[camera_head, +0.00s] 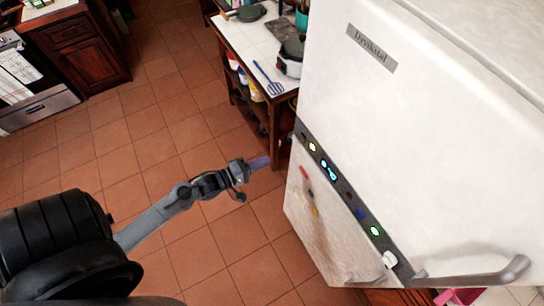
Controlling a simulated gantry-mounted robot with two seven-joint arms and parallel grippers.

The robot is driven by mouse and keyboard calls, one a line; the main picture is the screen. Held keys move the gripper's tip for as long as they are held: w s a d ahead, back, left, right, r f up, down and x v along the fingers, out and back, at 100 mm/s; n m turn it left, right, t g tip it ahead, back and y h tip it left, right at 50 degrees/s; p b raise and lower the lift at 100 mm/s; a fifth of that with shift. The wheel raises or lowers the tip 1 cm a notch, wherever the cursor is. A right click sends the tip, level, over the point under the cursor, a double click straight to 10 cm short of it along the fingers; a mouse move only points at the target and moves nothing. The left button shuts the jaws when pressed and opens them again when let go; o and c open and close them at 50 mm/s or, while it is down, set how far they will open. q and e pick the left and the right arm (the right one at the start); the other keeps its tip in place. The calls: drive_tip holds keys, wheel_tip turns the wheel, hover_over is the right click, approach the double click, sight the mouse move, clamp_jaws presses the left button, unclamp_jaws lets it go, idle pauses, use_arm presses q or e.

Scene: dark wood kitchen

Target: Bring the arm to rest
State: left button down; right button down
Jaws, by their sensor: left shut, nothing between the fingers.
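My left gripper (258,163) is at the end of my arm, which comes in from the lower left. It is shut and empty, held in the air over the tiled floor. Its tip points right, toward the lower left side of the white fridge (430,130), with a gap in the picture between them. My right gripper is not in view.
The fridge fills the right side, with a lit control strip (352,200) and a metal handle (470,279). A wooden shelf table (237,33) with a blue spatula (268,79) and a cooker (290,57) stands behind. The tiled floor (120,120) is clear.

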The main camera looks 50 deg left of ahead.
use_arm(q)
drive_tip(key=shift+s+a, duration=0.15)
drive_tip(key=shift+s, duration=0.35)
drive_tip(key=d+r+m+g+y+p, duration=0.1)
drive_tip(key=d+r+m+g+p, duration=0.25)
drive_tip(key=d+r+p, duration=0.7)
drive_tip(key=s+d+r+m+g+y+b, duration=0.1)
drive_tip(key=s+d+m+g+y+b, duration=0.1)
drive_tip(key=s+m+g, duration=0.7)
drive_tip(key=s+m, duration=0.3)
drive_tip(key=m, duration=0.1)
drive_tip(key=shift+s+r+y, duration=0.2)
drive_tip(key=shift+r+y, duration=0.05)
drive_tip(key=shift+y, duration=0.05)
drive_tip(key=shift+m+g, duration=0.25)
